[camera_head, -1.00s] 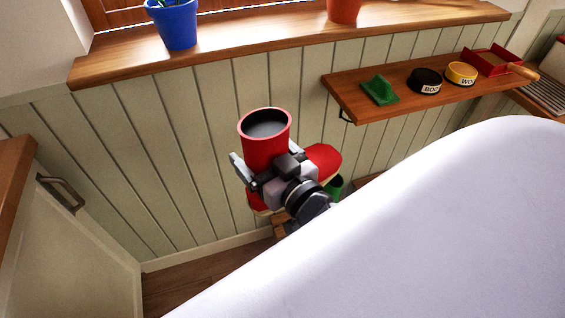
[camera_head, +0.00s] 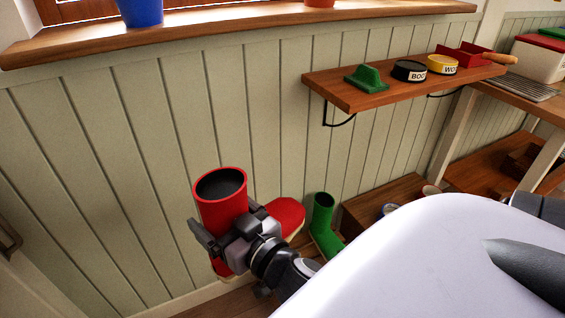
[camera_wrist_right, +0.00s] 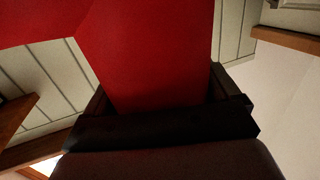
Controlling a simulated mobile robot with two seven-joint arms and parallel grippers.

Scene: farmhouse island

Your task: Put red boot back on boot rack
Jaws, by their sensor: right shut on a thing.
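The red boot (camera_head: 221,203) is in my right gripper (camera_head: 236,244) in the head view, roughly upright with its dark opening up and its toe to the right. The gripper is shut on its shaft, close in front of the panelled wall. In the right wrist view the red boot (camera_wrist_right: 155,55) fills the space between the fingers. A green boot (camera_head: 323,222) stands low by the wall, just right of the red boot's toe. What is under it is mostly hidden, and I cannot make out the boot rack for certain. My left gripper is not in view.
A low wooden platform (camera_head: 375,205) is right of the green boot. A windowsill (camera_head: 220,27) runs above.

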